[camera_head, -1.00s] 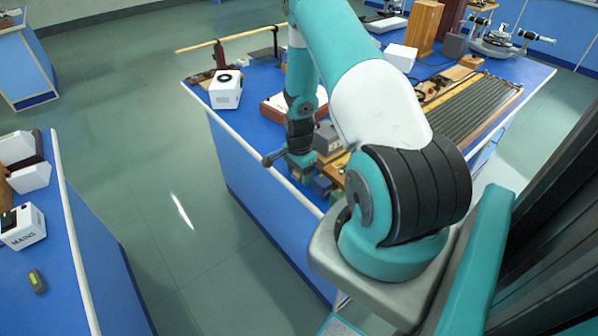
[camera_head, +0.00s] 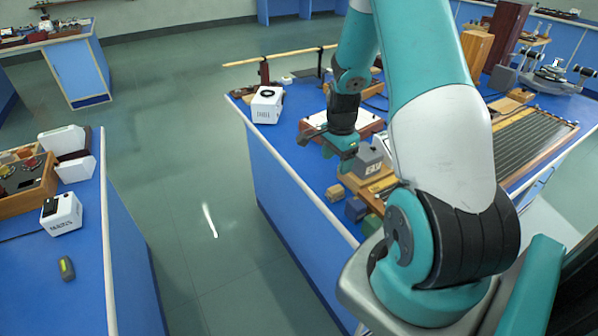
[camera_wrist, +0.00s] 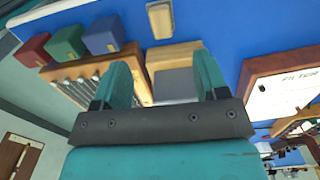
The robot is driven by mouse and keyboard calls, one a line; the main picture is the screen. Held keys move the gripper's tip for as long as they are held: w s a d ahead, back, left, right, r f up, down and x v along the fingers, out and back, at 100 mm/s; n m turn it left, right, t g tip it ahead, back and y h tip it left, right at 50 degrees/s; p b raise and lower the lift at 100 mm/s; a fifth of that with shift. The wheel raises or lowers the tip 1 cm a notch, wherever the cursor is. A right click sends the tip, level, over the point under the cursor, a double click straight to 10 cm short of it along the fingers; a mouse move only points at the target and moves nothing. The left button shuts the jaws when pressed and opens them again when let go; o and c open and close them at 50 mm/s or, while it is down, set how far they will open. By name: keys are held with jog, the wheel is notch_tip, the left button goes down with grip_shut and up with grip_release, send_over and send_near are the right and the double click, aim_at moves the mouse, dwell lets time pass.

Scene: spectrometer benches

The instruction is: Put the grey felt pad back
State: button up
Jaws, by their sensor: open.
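My gripper (camera_head: 347,160) hangs over the near left part of the blue bench. In the wrist view its two fingers (camera_wrist: 160,85) are spread apart with nothing held. A flat grey surface (camera_wrist: 174,84) shows between and beyond the fingers, beside a pale wooden block (camera_wrist: 173,55). I cannot tell whether this grey surface is the felt pad or part of the grey box (camera_head: 366,160) that stands right of my gripper in the head view. A small wooden block (camera_head: 335,193) lies near the bench edge; it also shows at the top of the wrist view (camera_wrist: 160,18).
Red (camera_wrist: 34,48), green (camera_wrist: 68,42) and blue (camera_wrist: 103,34) blocks stand near a slatted wooden rack (camera_wrist: 80,85). A wood-framed filter board (camera_wrist: 285,85) is at the right. A white box (camera_head: 267,105) stands at the bench's left corner. A second bench (camera_head: 85,270) is across the aisle.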

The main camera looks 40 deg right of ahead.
jog(key=a+r+n+y, duration=0.1)
jog(key=a+r+n, duration=0.4)
jog(key=a, duration=0.3)
jog(key=a+r+n+t, duration=0.1)
jog(key=a+r+n, duration=0.35)
jog(key=a, duration=0.35)
jog(key=a+r+n+y, duration=0.1)
jog(key=a+r+n, duration=0.45)
jog(key=a, duration=0.25)
jog(key=s+a+r+n+y, duration=0.1)
jog(key=s+a+r+n, duration=0.3)
jog(key=s+a+n, duration=0.2)
jog(key=s+a+r+n+g+y, duration=0.1)
jog(key=s+a+r+n, duration=0.3)
jog(key=s+a+n, duration=0.2)
jog(key=s+a, duration=0.2)
jog(key=s, duration=0.1)
jog(key=shift+s+n, duration=0.2)
jog(key=shift+n, duration=0.2)
jog(key=shift+r, duration=0.1)
